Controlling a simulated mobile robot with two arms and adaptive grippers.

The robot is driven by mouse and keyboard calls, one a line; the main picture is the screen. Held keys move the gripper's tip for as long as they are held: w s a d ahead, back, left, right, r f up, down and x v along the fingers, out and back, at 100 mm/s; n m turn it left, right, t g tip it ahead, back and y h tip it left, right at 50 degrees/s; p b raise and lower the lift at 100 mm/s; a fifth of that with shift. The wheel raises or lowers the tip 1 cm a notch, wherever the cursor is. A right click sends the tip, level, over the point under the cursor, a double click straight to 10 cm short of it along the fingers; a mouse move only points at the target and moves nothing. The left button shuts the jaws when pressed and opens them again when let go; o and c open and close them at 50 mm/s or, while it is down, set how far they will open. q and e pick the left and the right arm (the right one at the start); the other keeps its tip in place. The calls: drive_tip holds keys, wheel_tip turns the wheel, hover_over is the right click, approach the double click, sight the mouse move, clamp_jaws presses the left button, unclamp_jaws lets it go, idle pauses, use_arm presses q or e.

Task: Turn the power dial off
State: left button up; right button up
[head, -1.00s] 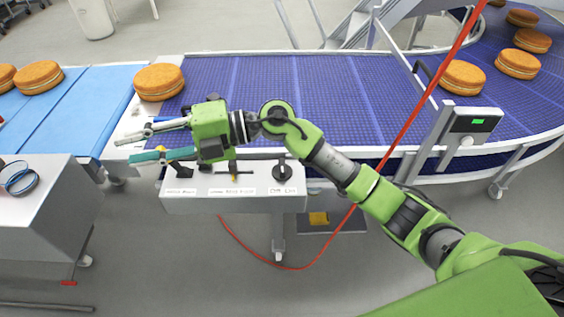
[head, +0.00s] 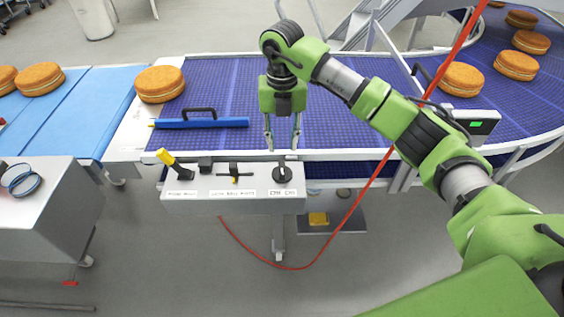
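The power dial (head: 282,174) is a round black knob at the right end of the top of a grey control box (head: 230,205). White labels sit in front of it, too small to read surely. My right gripper (head: 282,147) points down just behind and above the dial in the picture, its two thin fingers apart and nothing between them. The fingertips appear close to the dial; I cannot tell if they touch it. My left gripper is not in view.
A blue bar with a black handle (head: 200,122) lies behind. Round cakes (head: 160,84) sit around the purple conveyor (head: 215,80). A red cable (head: 400,125) crosses the right side.

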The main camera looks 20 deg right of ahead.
sight(282, 168)
wheel_tip(282, 168, down, 9)
drive_tip(key=shift+f+p, duration=0.2)
drive_tip(key=shift+p, duration=0.9)
clamp_jaws()
